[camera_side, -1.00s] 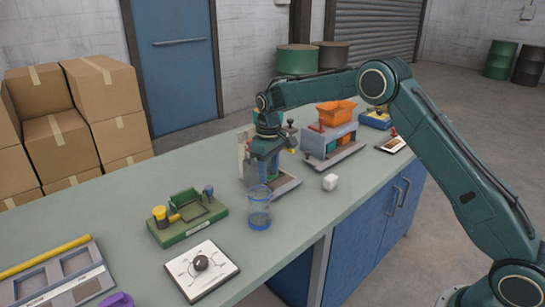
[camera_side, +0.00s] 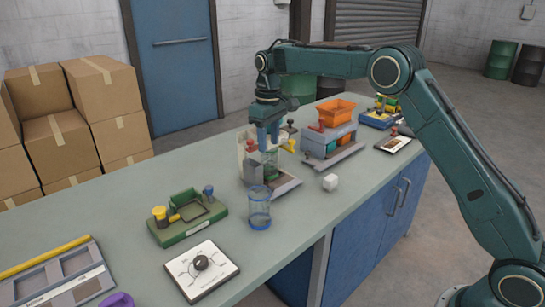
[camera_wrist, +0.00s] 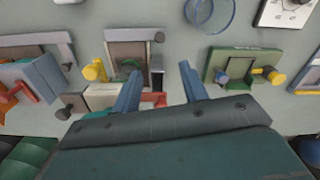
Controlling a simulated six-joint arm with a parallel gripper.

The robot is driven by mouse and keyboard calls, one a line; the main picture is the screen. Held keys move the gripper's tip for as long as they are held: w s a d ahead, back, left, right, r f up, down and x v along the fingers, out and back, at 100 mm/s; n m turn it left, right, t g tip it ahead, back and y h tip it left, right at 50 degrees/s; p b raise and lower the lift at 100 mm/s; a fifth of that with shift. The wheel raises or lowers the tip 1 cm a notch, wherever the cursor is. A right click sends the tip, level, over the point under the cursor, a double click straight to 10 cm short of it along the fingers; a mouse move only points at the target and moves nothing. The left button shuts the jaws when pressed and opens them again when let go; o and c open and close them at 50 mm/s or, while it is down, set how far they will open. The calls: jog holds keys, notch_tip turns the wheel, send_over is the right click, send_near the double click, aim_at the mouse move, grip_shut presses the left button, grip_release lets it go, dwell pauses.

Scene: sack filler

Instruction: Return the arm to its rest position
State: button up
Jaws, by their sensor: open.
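My gripper (camera_side: 267,132) hangs fingers-down above the grey and cream station (camera_side: 255,175) in the side view. In the wrist view my gripper (camera_wrist: 160,85) shows two blue fingers spread apart with nothing between them. My fingertips appear above the station, but the exact gap is hard to tell.
A green fixture (camera_side: 187,217) is left, and an orange-hopper station (camera_side: 330,135) right. Boxes (camera_side: 75,130) are stacked beyond the bench. The air above the bench is open.

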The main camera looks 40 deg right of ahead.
jog(key=s+a+r+m+t, duration=0.1)
jog(key=s+r, duration=0.6)
jog(key=s, duration=0.3)
jog(key=s+r+t, duration=0.2)
jog(key=s+r, duration=0.4)
jog(key=s, duration=0.3)
jog(key=s+f+t, duration=0.1)
jog(key=s+f, duration=0.1)
jog(key=s, duration=0.9)
jog(key=s+f+m+t, duration=0.1)
jog(key=s+f, duration=0.2)
jog(key=s, duration=0.8)
jog(key=shift+a+f+m+t, duration=0.25)
jog(key=shift+f+m+t, duration=0.05)
